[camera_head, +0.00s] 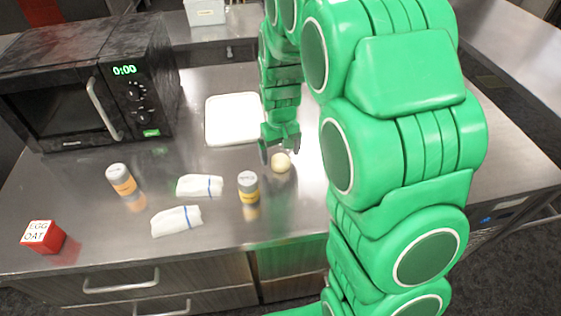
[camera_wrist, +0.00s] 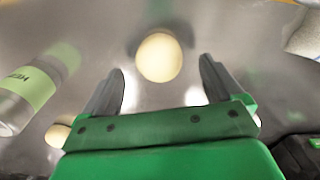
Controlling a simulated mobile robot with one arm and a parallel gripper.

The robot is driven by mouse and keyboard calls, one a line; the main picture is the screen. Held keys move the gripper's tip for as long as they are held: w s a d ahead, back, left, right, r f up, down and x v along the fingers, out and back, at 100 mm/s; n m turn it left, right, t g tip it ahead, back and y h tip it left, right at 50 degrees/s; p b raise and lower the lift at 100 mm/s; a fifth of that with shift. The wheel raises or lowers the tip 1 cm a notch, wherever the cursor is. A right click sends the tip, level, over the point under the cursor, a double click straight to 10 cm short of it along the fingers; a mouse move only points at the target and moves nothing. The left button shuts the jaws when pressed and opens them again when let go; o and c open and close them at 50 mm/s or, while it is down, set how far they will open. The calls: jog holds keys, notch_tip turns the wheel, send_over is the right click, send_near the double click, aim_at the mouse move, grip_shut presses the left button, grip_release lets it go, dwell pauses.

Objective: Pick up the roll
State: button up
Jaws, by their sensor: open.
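The roll (camera_head: 281,162) is a small pale, round bun on the metal counter, right of the middle of the head view. In the wrist view the roll (camera_wrist: 159,57) lies just beyond the fingertips, centred between them. My gripper (camera_head: 279,148) points down at the roll from above and behind it. In the wrist view my gripper (camera_wrist: 162,78) has its two grey fingers spread apart with nothing between them. I cannot tell its exact height above the counter.
A shaker with a yellow band (camera_head: 248,187) stands close left of the roll. A white board (camera_head: 232,119) and black microwave (camera_head: 88,85) are behind.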

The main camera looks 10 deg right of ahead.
jog(key=shift+f, duration=1.35)
jog(key=c, duration=1.1)
